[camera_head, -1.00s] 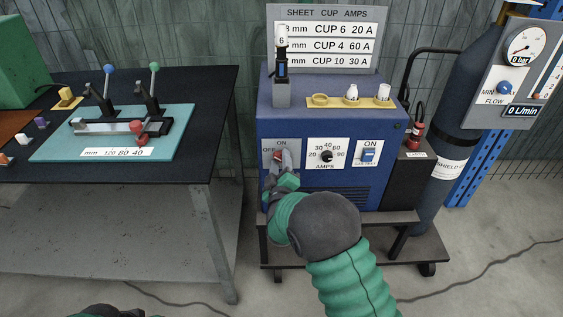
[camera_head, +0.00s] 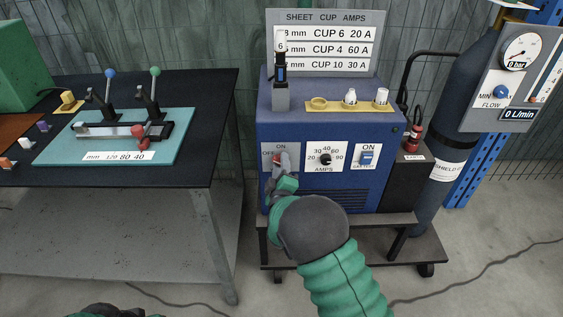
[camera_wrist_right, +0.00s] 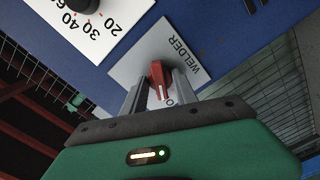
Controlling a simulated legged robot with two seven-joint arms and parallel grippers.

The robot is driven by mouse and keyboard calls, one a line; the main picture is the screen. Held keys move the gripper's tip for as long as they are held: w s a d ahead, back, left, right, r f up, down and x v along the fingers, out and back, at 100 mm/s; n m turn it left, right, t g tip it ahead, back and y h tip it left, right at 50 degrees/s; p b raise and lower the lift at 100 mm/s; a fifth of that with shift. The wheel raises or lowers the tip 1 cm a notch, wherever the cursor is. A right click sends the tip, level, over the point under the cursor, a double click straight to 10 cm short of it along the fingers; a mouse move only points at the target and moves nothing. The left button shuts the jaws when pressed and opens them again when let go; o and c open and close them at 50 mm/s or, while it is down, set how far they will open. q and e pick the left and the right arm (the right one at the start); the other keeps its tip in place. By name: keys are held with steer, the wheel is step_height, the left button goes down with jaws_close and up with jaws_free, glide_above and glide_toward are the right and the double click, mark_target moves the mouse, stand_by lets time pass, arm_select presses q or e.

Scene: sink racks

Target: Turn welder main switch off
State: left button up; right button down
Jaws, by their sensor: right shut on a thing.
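The blue welder (camera_head: 330,105) stands on a low cart. The plate (camera_wrist_right: 150,52) reads WELDER there. Of my left arm, only a dark and green part shows at the bottom edge; its gripper is not visible.
An amps dial (camera_head: 325,158) and a blue ON switch (camera_head: 368,156) are right of the main switch. A gas cylinder (camera_head: 458,120) with a flow panel (camera_head: 504,85) stands at right. A dark workbench (camera_head: 205,92) is at left, with a floor gap before the welder.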

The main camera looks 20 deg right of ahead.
steer(key=n+p, duration=0.3)
steer(key=n, duration=0.2)
steer(key=shift+f+n+p, duration=0.15)
steer(key=shift+n+p, duration=0.15)
steer(key=shift+p, duration=0.1)
steer(key=c, duration=1.3)
jaws_free()
steer(key=shift+f, duration=0.1)
steer(key=shift+s, duration=0.1)
steer(key=p+v, duration=0.1)
steer(key=v, duration=0.3)
steer(key=shift+s+a+p, duration=0.15)
steer(key=shift+s+p, duration=0.15)
steer(key=shift+s, duration=0.1)
